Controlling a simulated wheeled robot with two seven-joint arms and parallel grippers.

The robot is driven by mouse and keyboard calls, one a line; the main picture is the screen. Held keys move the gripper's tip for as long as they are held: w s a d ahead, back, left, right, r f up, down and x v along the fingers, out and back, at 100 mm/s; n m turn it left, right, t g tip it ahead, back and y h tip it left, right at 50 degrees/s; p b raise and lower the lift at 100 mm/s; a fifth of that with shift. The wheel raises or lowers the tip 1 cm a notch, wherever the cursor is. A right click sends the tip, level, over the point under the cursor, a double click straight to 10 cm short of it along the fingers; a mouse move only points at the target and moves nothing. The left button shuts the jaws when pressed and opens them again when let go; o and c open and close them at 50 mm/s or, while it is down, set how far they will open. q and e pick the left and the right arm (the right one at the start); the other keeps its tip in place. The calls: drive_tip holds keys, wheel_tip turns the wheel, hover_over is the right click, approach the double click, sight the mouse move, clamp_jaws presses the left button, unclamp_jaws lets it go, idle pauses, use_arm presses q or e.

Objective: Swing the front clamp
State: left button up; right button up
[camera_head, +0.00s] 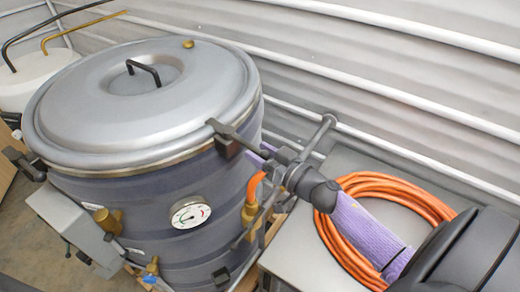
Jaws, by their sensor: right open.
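A large grey drum (110,215) stands at the left with its domed lid (95,100) on it, and a black handle (145,69) on top. One dark clamp (226,139) sits at the right side of the lid rim, and another dark clamp (24,163) at the left side. I cannot tell which is the front clamp. My right gripper (268,158) comes in from the lower right, open, close beside the right clamp. Dark bars overlap there, so I cannot tell whether it touches the clamp. My left gripper is out of view.
A dial gauge (190,213) and a brass valve (107,219) are on the drum's side. A coiled orange hose (345,245) lies on a grey surface (290,240) under my right arm. A white container (35,75) stands behind left. A ribbed wall (400,60) closes the back.

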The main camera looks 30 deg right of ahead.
drive_tip(key=shift+w, duration=0.3)
drive_tip(key=shift+c, duration=0.2)
clamp_jaws()
idle(1.1)
